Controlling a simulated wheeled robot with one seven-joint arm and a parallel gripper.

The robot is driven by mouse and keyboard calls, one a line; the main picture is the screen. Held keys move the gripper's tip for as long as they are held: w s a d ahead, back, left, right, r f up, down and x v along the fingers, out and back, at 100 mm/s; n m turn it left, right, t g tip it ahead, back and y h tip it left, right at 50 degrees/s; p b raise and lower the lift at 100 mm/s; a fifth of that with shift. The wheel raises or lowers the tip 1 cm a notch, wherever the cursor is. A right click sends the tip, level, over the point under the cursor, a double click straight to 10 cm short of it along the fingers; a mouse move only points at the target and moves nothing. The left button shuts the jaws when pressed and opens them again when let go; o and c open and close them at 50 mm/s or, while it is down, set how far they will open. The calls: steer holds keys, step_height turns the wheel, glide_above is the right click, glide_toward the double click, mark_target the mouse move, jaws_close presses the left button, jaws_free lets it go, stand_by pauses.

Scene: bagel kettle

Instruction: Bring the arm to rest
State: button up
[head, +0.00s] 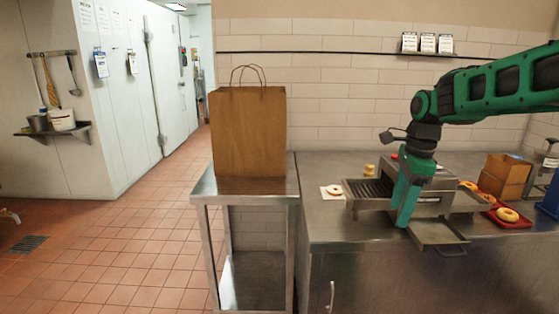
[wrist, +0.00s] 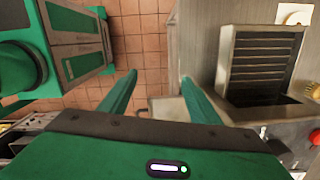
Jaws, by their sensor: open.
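My green arm reaches in from the right in the head view, and my gripper (head: 407,205) points down in front of the metal grill or toaster machine (head: 438,202) on the steel counter. In the wrist view my gripper (wrist: 158,85) has its two green fingers spread wide apart with nothing between them. Past the fingers lie the floor tiles and the counter edge. The machine's slatted rack (wrist: 263,62) is to the right of the fingers. Whether the gripper touches the machine cannot be told.
A brown paper bag (head: 248,131) stands on a steel side table (head: 203,185). A bagel (head: 334,190) lies on white paper left of the machine. A red tray (head: 512,222) with bagels and a cardboard box (head: 505,175) are at right.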

steer(key=s+d+f+n, duration=0.2)
steer(key=s+d+n, duration=0.1)
steer(key=s, duration=0.8)
steer(key=s+d+f+n, duration=0.3)
steer(key=s+n, duration=0.3)
steer(key=s, duration=0.5)
steer(key=s+d+f+n, duration=0.2)
steer(key=s+d+n, duration=0.2)
steer(key=s, duration=0.7)
steer(key=shift+f+n+h, duration=0.3)
steer(key=shift+n+h, duration=0.1)
steer(key=shift+n, duration=0.1)
steer(key=shift+a, duration=0.1)
steer(key=shift+w+f, duration=0.25)
steer(key=shift+w, duration=0.45)
steer(key=shift+c, duration=0.6)
